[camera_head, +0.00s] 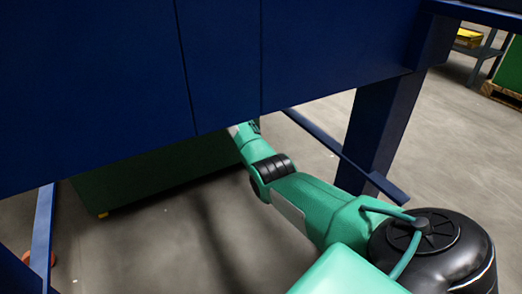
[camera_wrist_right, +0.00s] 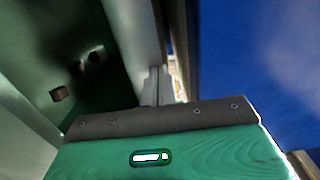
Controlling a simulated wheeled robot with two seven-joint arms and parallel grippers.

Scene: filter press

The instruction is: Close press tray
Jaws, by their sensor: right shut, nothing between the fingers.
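The dark blue filter press (camera_head: 90,80) fills the top of the head view, its flat panels split by vertical seams. I cannot tell which part is the press tray. My right arm reaches under the lower edge of the panels, and its hand is hidden behind them in the head view. In the right wrist view my right gripper (camera_wrist_right: 157,84) has its fingers together, with nothing seen between them. A blue surface (camera_wrist_right: 250,60) is to the right of the fingers, and a pale grey strip (camera_wrist_right: 145,40) is just beyond them. My left gripper is not in view.
A dark green container (camera_head: 150,172) stands on the floor under the press, and a dark green surface (camera_wrist_right: 65,45) is at the left of the wrist view. A blue leg (camera_head: 380,125) and low crossbar (camera_head: 345,160) are close to my right arm. Grey floor is open at right.

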